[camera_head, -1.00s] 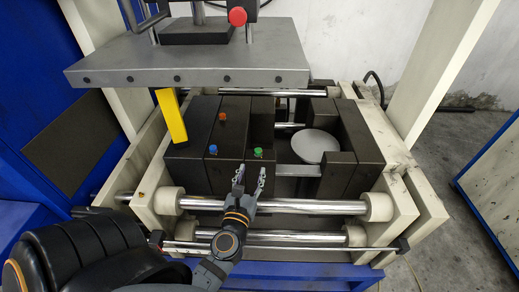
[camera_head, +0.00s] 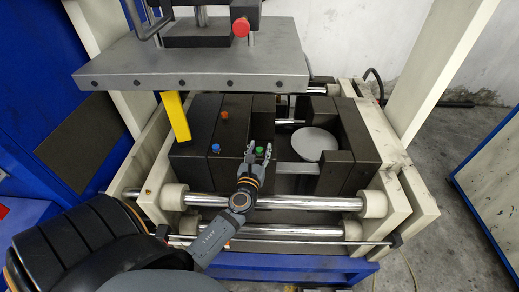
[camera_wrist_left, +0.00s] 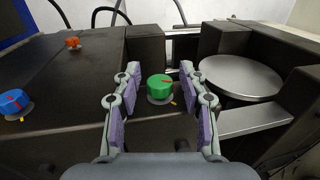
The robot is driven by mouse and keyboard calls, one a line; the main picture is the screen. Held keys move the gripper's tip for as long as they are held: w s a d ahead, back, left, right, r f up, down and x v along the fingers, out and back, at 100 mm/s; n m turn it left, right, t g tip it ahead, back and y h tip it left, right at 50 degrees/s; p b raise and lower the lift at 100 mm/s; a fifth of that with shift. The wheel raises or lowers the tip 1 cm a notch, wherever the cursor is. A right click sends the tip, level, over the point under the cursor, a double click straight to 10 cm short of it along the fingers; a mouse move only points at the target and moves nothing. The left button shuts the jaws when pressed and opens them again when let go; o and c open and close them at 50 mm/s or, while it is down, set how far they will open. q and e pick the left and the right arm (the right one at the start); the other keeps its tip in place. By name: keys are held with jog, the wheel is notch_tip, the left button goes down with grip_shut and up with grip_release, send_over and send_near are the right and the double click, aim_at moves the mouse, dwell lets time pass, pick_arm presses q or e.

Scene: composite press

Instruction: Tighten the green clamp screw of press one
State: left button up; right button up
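The green clamp screw (camera_head: 260,149) sits on top of a dark block of the press. In the left wrist view the green clamp screw (camera_wrist_left: 160,88) is a round green knob with a red mark on top and a small yellow mark beside its base. My left gripper (camera_head: 259,152) is open, with a finger on each side of the knob. In the left wrist view the left gripper (camera_wrist_left: 156,92) shows a gap between each finger and the knob. My right gripper is not in view.
A blue knob (camera_head: 215,148) and an orange knob (camera_head: 225,115) sit on the blocks to the left. A yellow bar (camera_head: 175,116) stands further left. A grey plate (camera_head: 195,68) overhangs the back. A round metal disc (camera_head: 314,145) lies to the right.

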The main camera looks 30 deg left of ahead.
pick_arm(q)
grip_shut()
jog(key=shift+a+m+t+h, duration=0.1)
jog(key=shift+m+t+h, duration=0.2)
jog(key=shift+m+h, duration=0.55)
jog(key=shift+f+m+h+b, duration=0.15)
jog(key=shift+m+h+b, duration=0.45)
jog(key=shift+h, duration=0.45)
jog(key=shift+o, duration=1.1)
grip_release()
